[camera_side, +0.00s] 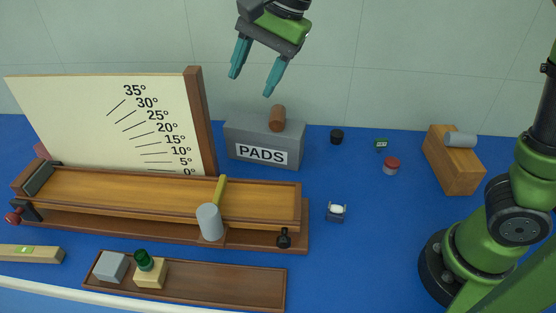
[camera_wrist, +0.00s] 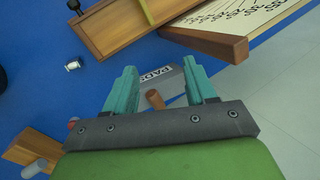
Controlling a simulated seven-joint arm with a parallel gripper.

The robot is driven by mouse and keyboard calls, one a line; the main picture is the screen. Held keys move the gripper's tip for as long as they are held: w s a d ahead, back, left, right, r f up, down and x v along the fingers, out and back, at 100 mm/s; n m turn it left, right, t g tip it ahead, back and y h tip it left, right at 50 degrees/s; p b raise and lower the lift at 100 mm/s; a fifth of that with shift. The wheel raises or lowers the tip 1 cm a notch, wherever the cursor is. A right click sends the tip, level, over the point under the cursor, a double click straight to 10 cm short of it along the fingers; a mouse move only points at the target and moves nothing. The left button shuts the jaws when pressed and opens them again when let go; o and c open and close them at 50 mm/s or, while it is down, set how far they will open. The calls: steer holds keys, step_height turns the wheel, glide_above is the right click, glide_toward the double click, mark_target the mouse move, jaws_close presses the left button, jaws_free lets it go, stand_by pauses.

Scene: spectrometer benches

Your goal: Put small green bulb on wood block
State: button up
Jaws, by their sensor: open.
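A small dark green bulb (camera_side: 144,260) is in the side view at the front left. It shows at the top of a small light wood block (camera_side: 150,276) in a long brown tray (camera_side: 225,285). It looks set on the block and leans slightly left; the exact contact is hard to see. My gripper (camera_side: 252,82) is open and empty, high above the back of the table, far from the bulb and block. In the wrist view my gripper (camera_wrist: 160,66) shows its two teal fingers spread apart. The bulb and small block are not seen there.
A grey PADS box (camera_side: 263,145) with a brown cylinder (camera_side: 278,118) stands below my gripper. A wooden ramp (camera_side: 140,192) with a grey cylinder (camera_side: 209,221) lies behind the tray. A larger wood block (camera_side: 452,165) stands right. Blue table (camera_side: 390,225) is clear at centre right.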

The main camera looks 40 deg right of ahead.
steer(key=s+d+f+n+t, duration=0.2)
steer(key=s+d+f+n, duration=0.1)
steer(key=s+d, duration=0.5)
steer(key=s+d+f+n+t+h, duration=0.1)
steer(key=s+d+f+n+t, duration=0.1)
steer(key=s+d, duration=0.5)
steer(key=s+f+n, duration=0.1)
steer(key=n, duration=0.1)
steer(key=shift+s+d+f+n, duration=0.25)
steer(key=shift+d+f+n, duration=0.1)
steer(key=shift+f+n, duration=0.05)
